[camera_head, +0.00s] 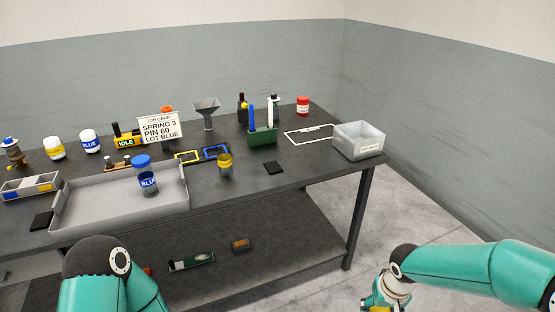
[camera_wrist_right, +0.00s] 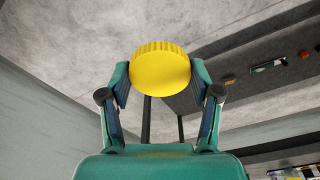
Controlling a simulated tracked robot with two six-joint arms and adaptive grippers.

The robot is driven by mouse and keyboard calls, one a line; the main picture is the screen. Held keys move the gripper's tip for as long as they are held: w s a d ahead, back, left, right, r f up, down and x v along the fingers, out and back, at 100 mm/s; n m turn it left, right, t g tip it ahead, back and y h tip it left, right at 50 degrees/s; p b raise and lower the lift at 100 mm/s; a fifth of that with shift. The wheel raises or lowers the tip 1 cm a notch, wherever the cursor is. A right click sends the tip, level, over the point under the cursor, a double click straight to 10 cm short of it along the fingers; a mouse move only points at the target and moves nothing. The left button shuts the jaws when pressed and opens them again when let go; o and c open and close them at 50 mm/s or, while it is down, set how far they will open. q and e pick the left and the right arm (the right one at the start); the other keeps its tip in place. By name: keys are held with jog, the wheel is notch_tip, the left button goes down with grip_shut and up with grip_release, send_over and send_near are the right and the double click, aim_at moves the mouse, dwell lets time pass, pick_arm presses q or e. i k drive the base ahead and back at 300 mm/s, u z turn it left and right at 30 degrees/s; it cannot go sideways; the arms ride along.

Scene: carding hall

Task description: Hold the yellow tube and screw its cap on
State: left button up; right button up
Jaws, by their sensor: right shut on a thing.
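The yellow tube (camera_head: 225,169) stands upright on the table, right of the grey tray. It looks like a see-through tube with yellow in its upper part. The yellow cap (camera_wrist_right: 160,68) is round with a ribbed edge, and my right gripper (camera_wrist_right: 160,78) is shut on it. In the head view my right gripper (camera_head: 385,299) is low at the right, off the table's front edge and well away from the tube, with only a bit of yellow showing. My left arm comes in at bottom left, but its gripper is not visible.
A blue-capped tube (camera_head: 147,181) stands in the grey tray (camera_head: 178,200). A dark pad (camera_head: 273,168) lies right of the yellow tube. A lower shelf holds small items.

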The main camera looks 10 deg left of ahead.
aim_at(223, 150)
jog(key=z, duration=0.05)
jog(key=i, duration=1.15)
jog(key=u, duration=0.5)
